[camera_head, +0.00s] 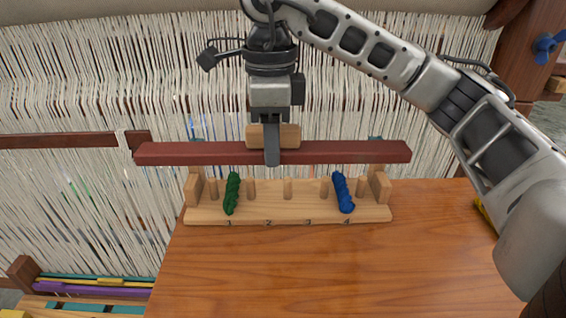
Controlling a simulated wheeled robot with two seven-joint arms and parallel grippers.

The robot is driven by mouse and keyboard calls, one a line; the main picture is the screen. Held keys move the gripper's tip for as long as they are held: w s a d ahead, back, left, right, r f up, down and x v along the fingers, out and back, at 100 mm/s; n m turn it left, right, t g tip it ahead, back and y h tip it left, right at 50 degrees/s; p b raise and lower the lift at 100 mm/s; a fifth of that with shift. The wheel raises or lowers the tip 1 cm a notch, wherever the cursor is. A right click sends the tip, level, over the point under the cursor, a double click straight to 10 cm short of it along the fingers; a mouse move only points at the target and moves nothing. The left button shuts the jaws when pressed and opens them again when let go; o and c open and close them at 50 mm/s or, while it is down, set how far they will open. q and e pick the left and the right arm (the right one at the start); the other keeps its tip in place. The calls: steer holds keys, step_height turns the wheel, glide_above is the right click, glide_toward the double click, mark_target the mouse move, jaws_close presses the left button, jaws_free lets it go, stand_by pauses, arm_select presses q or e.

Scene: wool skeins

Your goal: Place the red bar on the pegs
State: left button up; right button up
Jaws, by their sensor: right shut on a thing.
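The red bar (350,152) is long and runs level across the view, with a wooden handle block (257,135) at its middle. My right gripper (272,150) points down and is shut on the bar at this block. The bar appears over the back of the wooden peg rack (290,214); I cannot tell whether it touches the rack. A green skein (232,194) is at mark 1 and a blue skein (342,193) at mark 4. My left gripper is out of view.
A loom with hanging white threads (70,80) fills the background. The brown table (320,270) is clear in front of the rack. A yellow object (484,212) lies partly hidden by my right arm. Coloured sticks (95,285) are at lower left.

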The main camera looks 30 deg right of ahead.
steer(key=w+d+f, duration=0.2)
steer(key=w+d, duration=0.1)
steer(key=d, duration=0.1)
glide_above(288, 179)
steer(key=f, duration=0.5)
steer(key=shift+s+a+p, duration=0.3)
steer(key=shift+s+a, duration=0.05)
steer(key=f, duration=0.3)
steer(key=shift+w+d+f+p, duration=0.2)
steer(key=shift+w+d+p, duration=0.1)
steer(key=shift+d+p, duration=0.1)
steer(key=shift+f, duration=0.4)
steer(key=shift+f, duration=0.1)
steer(key=o, duration=1.2)
steer(key=shift+c, duration=0.2)
